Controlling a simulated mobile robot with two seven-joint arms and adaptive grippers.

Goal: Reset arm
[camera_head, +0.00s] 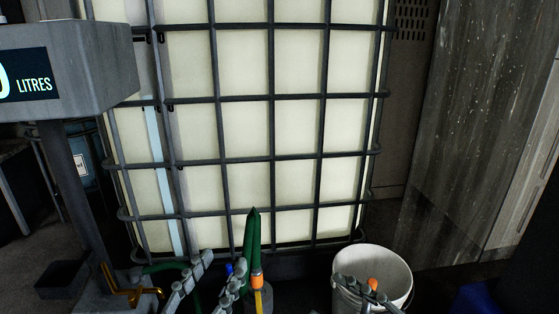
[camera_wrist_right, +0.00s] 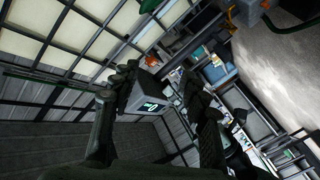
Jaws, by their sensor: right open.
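My left gripper (camera_head: 223,264) is at the bottom of the head view, its two grey fingers apart with nothing visible held between them. It is in front of the caged tank, left of an upright green hose (camera_head: 252,240) with an orange fitting. My right gripper (camera_head: 364,288) shows partly at the bottom right, in front of a white bucket (camera_head: 398,262). In the right wrist view my right gripper (camera_wrist_right: 160,78) has its fingers spread apart. A grey display box (camera_wrist_right: 148,94) shows in the background between them.
A pale tank in a dark metal cage (camera_head: 245,125) fills the middle. A grey box marked LITRES (camera_head: 100,70) stands on a post at left, with a yellow lever (camera_head: 130,294) below. A dark streaked panel (camera_head: 450,120) is at right. Grey floor shows at far left.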

